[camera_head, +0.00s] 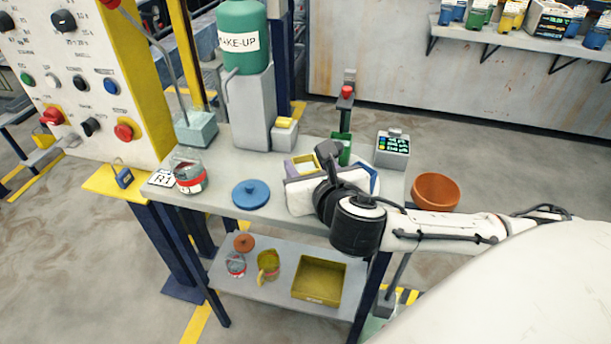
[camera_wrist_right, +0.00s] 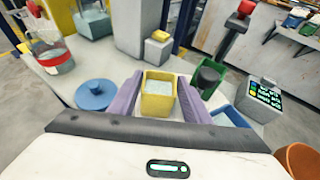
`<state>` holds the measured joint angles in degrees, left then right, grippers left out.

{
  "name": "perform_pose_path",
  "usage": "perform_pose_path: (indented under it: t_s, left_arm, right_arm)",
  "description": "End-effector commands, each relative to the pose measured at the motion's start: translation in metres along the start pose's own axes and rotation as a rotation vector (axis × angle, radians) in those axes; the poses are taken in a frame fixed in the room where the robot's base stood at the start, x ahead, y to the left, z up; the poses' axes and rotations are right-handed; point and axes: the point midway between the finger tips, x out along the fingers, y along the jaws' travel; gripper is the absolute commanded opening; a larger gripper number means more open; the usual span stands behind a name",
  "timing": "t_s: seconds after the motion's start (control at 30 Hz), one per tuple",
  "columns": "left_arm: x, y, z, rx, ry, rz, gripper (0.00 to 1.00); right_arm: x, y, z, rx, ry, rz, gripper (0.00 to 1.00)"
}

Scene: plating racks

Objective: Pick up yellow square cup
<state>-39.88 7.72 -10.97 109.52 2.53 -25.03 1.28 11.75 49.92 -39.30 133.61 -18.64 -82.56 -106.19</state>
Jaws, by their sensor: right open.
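The yellow square cup (camera_wrist_right: 157,101) stands upright on the grey table, with pale contents inside. In the right wrist view it sits between the two purple fingers of my right gripper (camera_wrist_right: 159,86), one on each side. The fingers are open, close to the cup's sides; I cannot tell whether they touch. In the head view the cup (camera_head: 304,161) shows just beyond my right gripper (camera_head: 303,171), partly hidden by it. My left gripper is not in view.
A green container (camera_wrist_right: 207,80) and a blue container (camera_wrist_right: 228,117) stand close on the right. A blue lid (camera_head: 250,194) and a glass jar (camera_head: 190,178) lie to the left. A small yellow-topped block (camera_head: 284,132) and the MAKE-UP tank (camera_head: 244,50) stand behind.

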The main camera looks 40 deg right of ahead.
Motion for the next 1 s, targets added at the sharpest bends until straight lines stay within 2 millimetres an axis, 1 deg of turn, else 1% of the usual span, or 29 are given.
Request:
perform_pose_path:
  t_s: [0.1, 0.2, 0.3, 0.4, 0.57, 0.6, 0.67, 0.73, 0.77, 1.0]
  left_arm:
    - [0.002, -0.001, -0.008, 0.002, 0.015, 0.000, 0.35]
    - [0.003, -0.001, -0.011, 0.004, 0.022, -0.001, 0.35]
    - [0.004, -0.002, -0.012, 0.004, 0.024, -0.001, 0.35]
    - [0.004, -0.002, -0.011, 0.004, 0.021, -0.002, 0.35]
    - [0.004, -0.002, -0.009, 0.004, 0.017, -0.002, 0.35]
    - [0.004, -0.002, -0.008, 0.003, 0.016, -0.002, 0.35]
    - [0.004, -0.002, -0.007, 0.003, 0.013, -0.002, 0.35]
    - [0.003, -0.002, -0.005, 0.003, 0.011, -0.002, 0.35]
    - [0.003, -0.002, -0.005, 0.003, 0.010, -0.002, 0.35]
    - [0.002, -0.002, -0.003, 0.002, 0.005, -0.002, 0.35]
  right_arm:
    - [0.018, 0.000, -0.002, 0.001, 0.000, -0.002, 0.44]
    - [0.033, 0.000, -0.002, 0.001, -0.001, -0.003, 0.44]
    - [0.043, 0.000, -0.003, 0.000, 0.000, -0.001, 0.44]
    - [0.047, 0.001, -0.003, 0.000, 0.000, 0.000, 0.44]
    - [0.047, 0.001, -0.003, 0.000, 0.000, 0.001, 0.44]
    - [0.047, 0.001, -0.003, 0.000, 0.000, 0.001, 0.40]
    - [0.047, 0.001, -0.003, 0.000, 0.000, 0.000, 0.30]
    - [0.047, 0.001, -0.003, 0.000, 0.000, 0.000, 0.18]
    - [0.047, 0.001, -0.003, 0.000, 0.000, 0.000, 0.15]
    - [0.046, 0.001, 0.000, 0.000, -0.002, 0.000, 0.15]
